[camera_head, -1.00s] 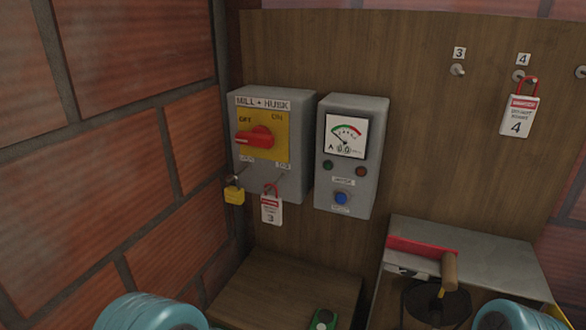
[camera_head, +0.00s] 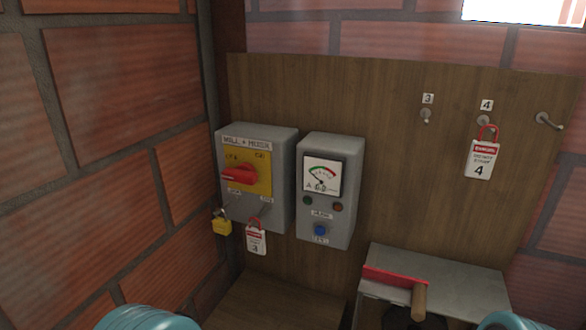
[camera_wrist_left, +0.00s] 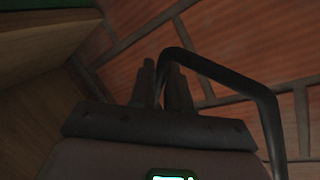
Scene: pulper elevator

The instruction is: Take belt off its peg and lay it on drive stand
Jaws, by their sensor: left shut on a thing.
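In the left wrist view my left gripper (camera_wrist_left: 160,88) is shut on the belt (camera_wrist_left: 235,81), a thin black band. The belt rises from between the fingers, bends, and runs down the right side of the picture. Its lower end leaves the frame. In the head view a long bare peg (camera_head: 548,121) sticks out of the wooden board at the right. Neither gripper nor the belt shows in the head view. I cannot tell which thing is the drive stand.
A grey switch box (camera_head: 284,180) with a red handle and a meter box (camera_head: 342,220) hang on the board (camera_head: 390,180). A padlock (camera_head: 221,222) and tags hang there. A metal-topped machine (camera_head: 450,270) with a red plate stands lower right. A wooden surface (camera_head: 280,305) lies lower left.

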